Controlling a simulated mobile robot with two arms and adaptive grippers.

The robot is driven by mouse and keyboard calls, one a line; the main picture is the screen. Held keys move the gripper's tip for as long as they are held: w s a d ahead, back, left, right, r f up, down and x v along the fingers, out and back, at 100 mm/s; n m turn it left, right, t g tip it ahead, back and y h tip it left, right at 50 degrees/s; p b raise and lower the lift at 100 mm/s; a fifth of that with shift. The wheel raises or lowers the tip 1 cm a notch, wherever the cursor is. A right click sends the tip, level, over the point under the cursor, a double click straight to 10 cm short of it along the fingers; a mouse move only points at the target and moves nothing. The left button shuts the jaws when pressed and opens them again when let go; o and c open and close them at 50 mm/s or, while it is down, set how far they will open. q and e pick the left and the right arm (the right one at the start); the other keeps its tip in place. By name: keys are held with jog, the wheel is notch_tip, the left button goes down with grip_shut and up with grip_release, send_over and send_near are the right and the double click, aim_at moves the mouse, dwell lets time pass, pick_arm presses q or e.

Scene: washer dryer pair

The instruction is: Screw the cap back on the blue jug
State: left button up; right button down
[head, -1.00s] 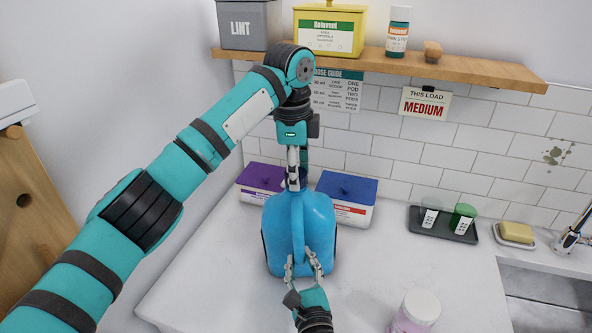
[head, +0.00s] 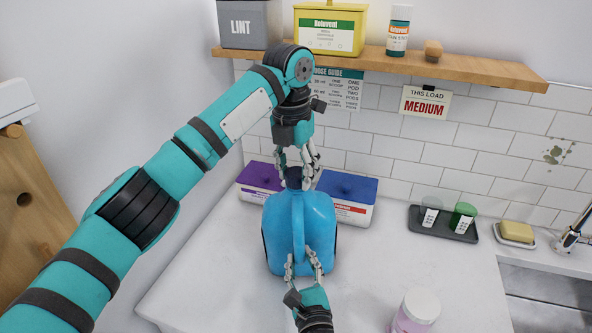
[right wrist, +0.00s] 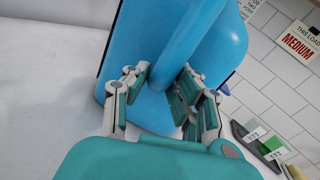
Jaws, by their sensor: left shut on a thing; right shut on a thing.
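The blue jug (head: 318,222) stands upright on the white counter, and it also shows in the right wrist view (right wrist: 215,50). Its dark blue cap (head: 293,177) sits at the top of the neck, partly hidden by fingers. Whether it is fully seated cannot be seen. My left gripper (head: 296,168) points down from above and is shut on the cap, one finger on each side. My right gripper (head: 304,264) is shut on the lower part of the jug's handle at the front, and it also shows in the right wrist view (right wrist: 163,98).
A purple-lidded box (head: 259,178) and a blue-lidded box (head: 350,190) stand close behind the jug. A wooden shelf (head: 460,72) with containers runs above. A white-lidded container (head: 420,306) stands at front right. A dark tray (head: 443,226) with cups is near the sink.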

pick_arm(q)
jog(key=o, duration=0.8)
jog(key=shift+c, duration=0.2)
jog(key=shift+r, duration=0.15)
jog(key=shift+s+a+r, duration=0.1)
jog(key=shift+r, duration=2.05)
jog(key=shift+c, duration=0.3)
